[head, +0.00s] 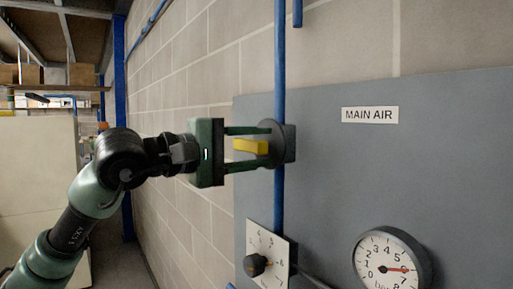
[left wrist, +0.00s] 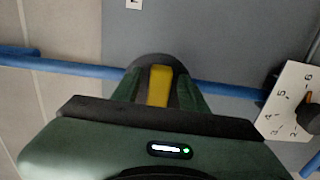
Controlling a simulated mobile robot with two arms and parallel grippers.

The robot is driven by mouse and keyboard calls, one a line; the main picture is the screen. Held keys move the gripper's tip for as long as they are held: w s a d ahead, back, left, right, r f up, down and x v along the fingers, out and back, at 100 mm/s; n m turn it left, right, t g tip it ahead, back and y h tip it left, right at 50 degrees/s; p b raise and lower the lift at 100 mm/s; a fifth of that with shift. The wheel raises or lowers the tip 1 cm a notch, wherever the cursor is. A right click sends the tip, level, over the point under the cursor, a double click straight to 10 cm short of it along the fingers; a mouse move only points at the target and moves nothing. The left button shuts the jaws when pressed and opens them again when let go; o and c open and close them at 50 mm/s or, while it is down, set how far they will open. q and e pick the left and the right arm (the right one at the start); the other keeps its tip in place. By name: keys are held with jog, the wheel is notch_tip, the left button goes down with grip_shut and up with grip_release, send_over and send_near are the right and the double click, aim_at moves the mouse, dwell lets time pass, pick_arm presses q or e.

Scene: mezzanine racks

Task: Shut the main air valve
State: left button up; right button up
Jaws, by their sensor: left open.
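The main air valve (head: 290,143) is a dark round body on a blue vertical pipe, with a yellow lever handle (head: 250,147). In the head view the handle sticks out to the left, toward my gripper. My left gripper (head: 268,147) is open, with one finger above and one below the handle. In the left wrist view the yellow handle (left wrist: 159,86) lies between the two green fingers, with a gap visible on its sides. The white MAIN AIR label (head: 370,114) is on the grey panel to the right of the valve. My right gripper is not in view.
The grey panel (head: 450,180) is fixed to a block wall (head: 190,80). A dial plate with a black knob (head: 256,264) sits below the valve, and a round gauge (head: 392,264) is at lower right. Shelves with boxes (head: 82,75) stand at far left.

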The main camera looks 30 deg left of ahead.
pick_arm(q)
jog(key=shift+s+a, duration=0.1)
jog(key=shift+s+a+f+b, duration=0.1)
jog(key=shift+s+a+b, duration=0.05)
jog(key=shift+s+b, duration=0.2)
jog(key=b+v, duration=0.3)
jog(key=v, duration=0.3)
jog(key=shift+s, duration=0.4)
jog(key=shift+a, duration=0.1)
